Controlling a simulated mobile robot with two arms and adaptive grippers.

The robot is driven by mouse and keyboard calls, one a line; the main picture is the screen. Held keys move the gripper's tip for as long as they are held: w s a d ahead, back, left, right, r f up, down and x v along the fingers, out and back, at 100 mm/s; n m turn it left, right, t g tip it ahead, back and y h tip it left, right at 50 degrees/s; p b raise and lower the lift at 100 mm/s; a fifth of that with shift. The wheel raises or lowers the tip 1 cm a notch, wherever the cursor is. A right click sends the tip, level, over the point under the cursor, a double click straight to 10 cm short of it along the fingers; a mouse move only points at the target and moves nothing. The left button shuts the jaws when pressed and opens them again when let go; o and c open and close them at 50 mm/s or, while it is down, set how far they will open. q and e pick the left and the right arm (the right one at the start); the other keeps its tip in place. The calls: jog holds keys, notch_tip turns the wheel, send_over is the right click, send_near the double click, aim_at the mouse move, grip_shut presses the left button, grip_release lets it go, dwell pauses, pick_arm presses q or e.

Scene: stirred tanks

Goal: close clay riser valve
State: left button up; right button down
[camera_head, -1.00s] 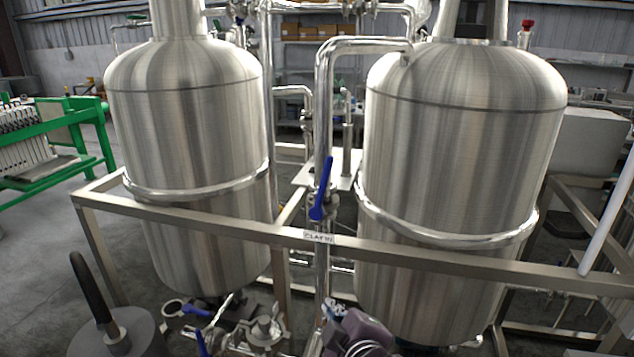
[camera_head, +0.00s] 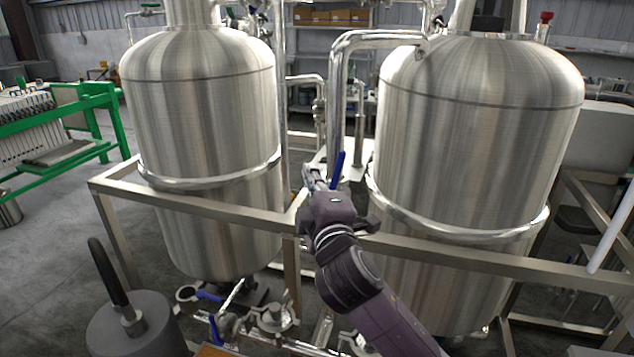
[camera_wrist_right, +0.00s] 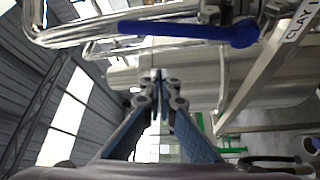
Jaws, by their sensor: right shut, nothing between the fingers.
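The clay riser valve has a blue lever handle (camera_head: 338,168) that points up, roughly along the steel riser pipe (camera_head: 334,105) between the two tanks. My right gripper (camera_head: 309,177) is shut and empty just left of the handle, and its wrist hides the valve body and the label. In the right wrist view, the blue handle (camera_wrist_right: 190,30) lies across the top of the picture, apart from the shut fingertips (camera_wrist_right: 158,76). A label reading "CLAY" (camera_wrist_right: 300,24) shows on the frame beam at upper right. My left gripper is not in view.
Large steel tanks stand left (camera_head: 205,110) and right (camera_head: 475,120) of the riser. A metal frame beam (camera_head: 450,258) crosses in front of them. Lower valves with blue handles (camera_head: 209,297) sit at bottom left. A green-framed machine (camera_head: 70,140) stands at far left.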

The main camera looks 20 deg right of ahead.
aim_at(335, 179)
jog(key=d, duration=0.1)
jog(key=d+p, duration=0.1)
jog(key=d, duration=0.1)
jog(key=shift+s+d+f, duration=0.2)
jog(key=shift+d+f, duration=0.15)
jog(key=shift+d, duration=0.05)
jog(key=shift+a, duration=0.1)
